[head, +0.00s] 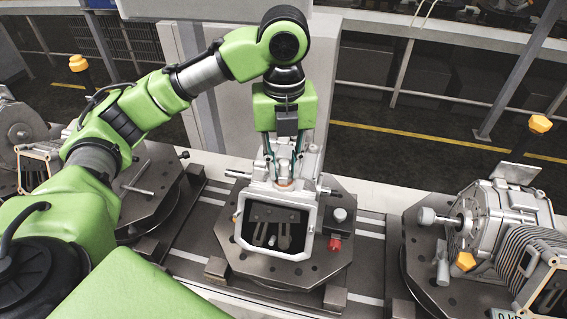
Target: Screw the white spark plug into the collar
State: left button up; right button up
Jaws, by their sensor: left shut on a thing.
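My left gripper (284,163) points straight down over the top of the grey metal housing (309,213) in the middle of the head view. Its dark fingers are shut on a small pale thing that fits the white spark plug, mostly hidden between them. A small copper-coloured ring, which looks like the collar (285,183), shows just below the fingertips on top of the housing. The plug's lower end is at or just over this ring; I cannot tell how deep it sits. My right gripper is not in view.
The housing stands on a dark fixture plate (232,248) on the conveyor. A red-based knob (334,244) sits at its right. Another fixture with a finned grey machine (505,225) stands at the right. A third fixture (150,185) is at the left, partly behind my arm.

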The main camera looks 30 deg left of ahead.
aim_at(285, 161)
pick_arm(q)
jog(key=m, duration=0.6)
jog(key=shift+m, duration=0.3)
jog(key=shift+d+m, duration=0.1)
jog(key=shift+m, duration=0.4)
jog(key=m, duration=0.6)
jog(key=o, duration=1.2)
jog(key=shift+c, duration=0.2)
notch_tip(285, 161, up, 12)
